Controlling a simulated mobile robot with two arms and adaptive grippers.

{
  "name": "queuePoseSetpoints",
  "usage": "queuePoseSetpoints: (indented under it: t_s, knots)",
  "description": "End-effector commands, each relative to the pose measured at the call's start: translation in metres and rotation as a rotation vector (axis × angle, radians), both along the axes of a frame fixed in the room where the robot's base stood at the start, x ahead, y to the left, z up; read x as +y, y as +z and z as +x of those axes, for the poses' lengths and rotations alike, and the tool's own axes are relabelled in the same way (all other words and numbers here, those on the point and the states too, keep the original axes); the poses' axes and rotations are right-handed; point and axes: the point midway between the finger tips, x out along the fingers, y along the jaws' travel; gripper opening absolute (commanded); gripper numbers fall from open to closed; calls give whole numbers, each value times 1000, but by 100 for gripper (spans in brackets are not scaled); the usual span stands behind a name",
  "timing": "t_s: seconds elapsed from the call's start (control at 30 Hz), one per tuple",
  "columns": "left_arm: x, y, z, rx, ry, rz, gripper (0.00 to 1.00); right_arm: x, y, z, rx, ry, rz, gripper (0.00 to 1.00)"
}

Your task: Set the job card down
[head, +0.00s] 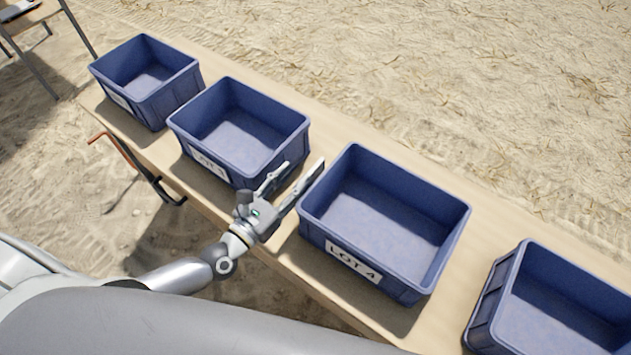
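My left gripper (303,164) is over the table's near edge, in front of the gap between the second bin and the LOT 4 bin. Its two fingers point away from me and stand apart, with nothing visible between them. I cannot make out a job card anywhere in the head view. My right gripper is not in view.
Blue bins stand in a row on a wooden table (455,305): a far left bin (150,105), a second bin (245,165), the LOT 4 bin (325,228) and a right bin (495,320). Those whose floors show look empty. A red-handled bar (122,150) sticks out at the table's near edge.

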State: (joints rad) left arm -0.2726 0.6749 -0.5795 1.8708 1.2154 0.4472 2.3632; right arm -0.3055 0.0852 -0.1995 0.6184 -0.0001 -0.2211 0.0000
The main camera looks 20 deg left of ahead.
Motion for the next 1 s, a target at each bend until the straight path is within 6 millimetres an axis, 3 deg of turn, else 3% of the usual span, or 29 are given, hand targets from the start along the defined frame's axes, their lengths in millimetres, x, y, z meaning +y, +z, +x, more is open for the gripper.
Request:
queuePoseSetpoints:
  t_s: [0.03, 0.4, 1.0]
  knots:
    - [0, -15, 0, 0, 0, 1, 36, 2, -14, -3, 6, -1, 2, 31]
    - [0, -67, 0, 0, 0, 1, 36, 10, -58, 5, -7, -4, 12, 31]
    - [-25, -61, 70, -2, 0, 2, 36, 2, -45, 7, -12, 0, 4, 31]
